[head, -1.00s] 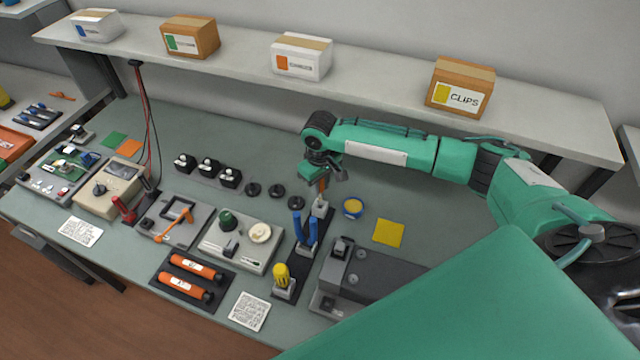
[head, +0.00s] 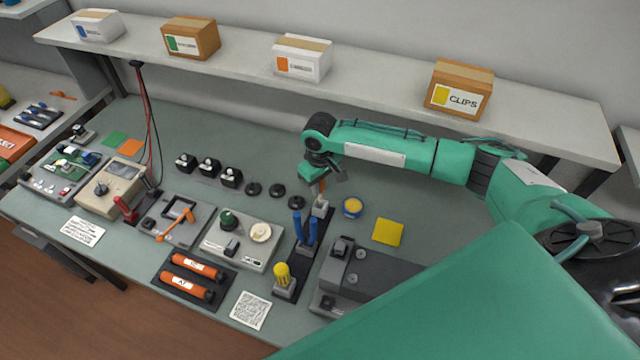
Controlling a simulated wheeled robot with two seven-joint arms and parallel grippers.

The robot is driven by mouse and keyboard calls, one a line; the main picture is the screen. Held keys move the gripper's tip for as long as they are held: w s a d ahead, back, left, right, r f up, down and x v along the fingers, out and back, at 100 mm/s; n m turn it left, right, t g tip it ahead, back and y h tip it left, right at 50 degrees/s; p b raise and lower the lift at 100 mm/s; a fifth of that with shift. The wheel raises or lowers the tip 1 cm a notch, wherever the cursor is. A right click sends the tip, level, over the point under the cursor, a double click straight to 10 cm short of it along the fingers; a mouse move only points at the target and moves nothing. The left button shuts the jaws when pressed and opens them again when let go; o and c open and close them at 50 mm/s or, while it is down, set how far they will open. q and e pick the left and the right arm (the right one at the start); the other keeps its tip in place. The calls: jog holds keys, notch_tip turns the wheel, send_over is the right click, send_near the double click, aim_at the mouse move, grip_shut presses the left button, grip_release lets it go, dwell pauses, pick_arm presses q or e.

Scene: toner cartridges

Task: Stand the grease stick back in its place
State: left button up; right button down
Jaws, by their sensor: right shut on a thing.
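My right gripper (head: 319,180) comes in from the right and points down over the back of a dark tool strip (head: 305,262). It is shut on a thin orange-brown stick (head: 321,187), which looks like the grease stick. The stick is roughly upright, with its lower end at the top of a grey holder block (head: 320,208). I cannot tell how deep it sits in the block. The gripper and wrist hide its upper part. My left gripper is not in view.
Blue-handled pliers (head: 304,230) and a yellow-handled tool (head: 283,273) stand in the same strip. A yellow-topped round tin (head: 352,207) and a yellow pad (head: 387,231) lie to the right. Black round pieces (head: 276,190) lie left. A shelf (head: 380,92) with boxes runs behind.

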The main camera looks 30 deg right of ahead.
aim_at(320, 197)
jog(key=shift+f, duration=0.25)
jog(key=shift+f+b, duration=0.55)
jog(key=shift+f, duration=1.35)
jog(key=shift+f+p, duration=0.1)
jog(key=shift+p, duration=0.4)
jog(key=shift+f, duration=0.8)
dwell(0.5)
jog(key=c, duration=1.2)
grip_release()
